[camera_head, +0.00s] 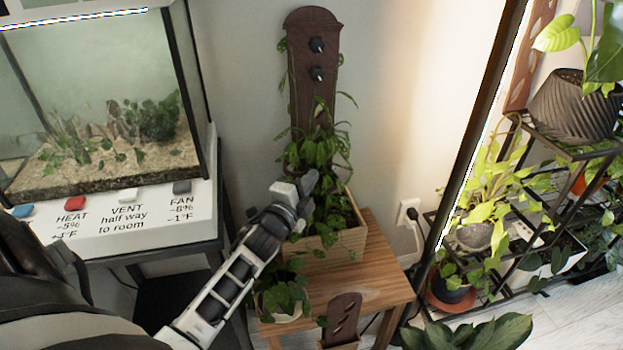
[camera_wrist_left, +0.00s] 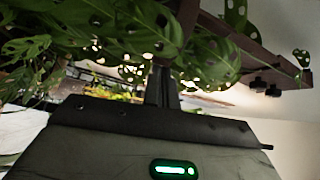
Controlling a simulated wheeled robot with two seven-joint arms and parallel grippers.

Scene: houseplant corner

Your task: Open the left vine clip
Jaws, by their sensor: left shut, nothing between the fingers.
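A dark brown plank (camera_head: 313,100) stands upright against the wall behind a wooden planter box. Two small black clips, an upper one (camera_head: 317,44) and a lower one (camera_head: 318,74), sit on it one above the other. I cannot tell which counts as the left one. Two dark clip-like shapes also show on the plank in the left wrist view (camera_wrist_left: 265,86). A green vine (camera_head: 318,150) hangs on the plank's lower part. My left gripper (camera_head: 311,181) is at the vine, below both clips and apart from them. Its fingers (camera_wrist_left: 162,88) are shut and empty among leaves.
The planter box (camera_head: 335,241) stands on a wooden table (camera_head: 378,262), with a small potted plant (camera_head: 283,299) at its front. A terrarium (camera_head: 100,110) stands left above a labelled button panel (camera_head: 130,222). A plant rack (camera_head: 545,150) is at right. Wall space right of the plank is clear.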

